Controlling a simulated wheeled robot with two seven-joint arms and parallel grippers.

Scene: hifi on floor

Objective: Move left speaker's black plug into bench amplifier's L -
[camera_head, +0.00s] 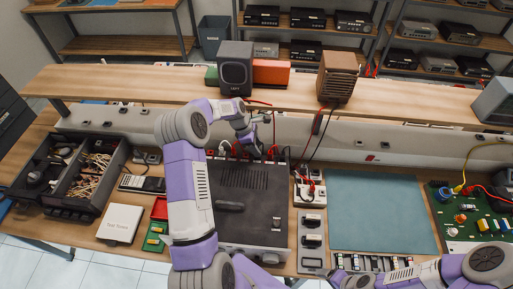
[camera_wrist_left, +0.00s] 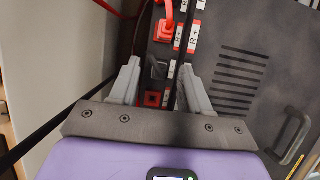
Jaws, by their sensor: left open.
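The bench amplifier (camera_head: 240,205) is a dark box on the bench with a row of terminals at its rear edge. My left gripper (camera_head: 258,148) is over that rear edge, pointing down. In the left wrist view the left gripper (camera_wrist_left: 161,75) is open, its fingers on either side of the terminal row. Between them show a black plug (camera_wrist_left: 157,69), a red socket (camera_wrist_left: 153,99) and a black cable (camera_wrist_left: 178,92). I cannot tell whether a finger touches the cable. A red plug (camera_wrist_left: 166,32) sits beside R labels. The left speaker (camera_head: 235,70) stands on the raised shelf.
A wooden speaker (camera_head: 337,77) stands farther right on the shelf (camera_head: 150,87). A divided black bin (camera_head: 85,180) is at left. A teal mat (camera_head: 380,210) lies clear right of the amplifier, with a green circuit board (camera_head: 470,212) beyond. My right arm crosses the lower right corner.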

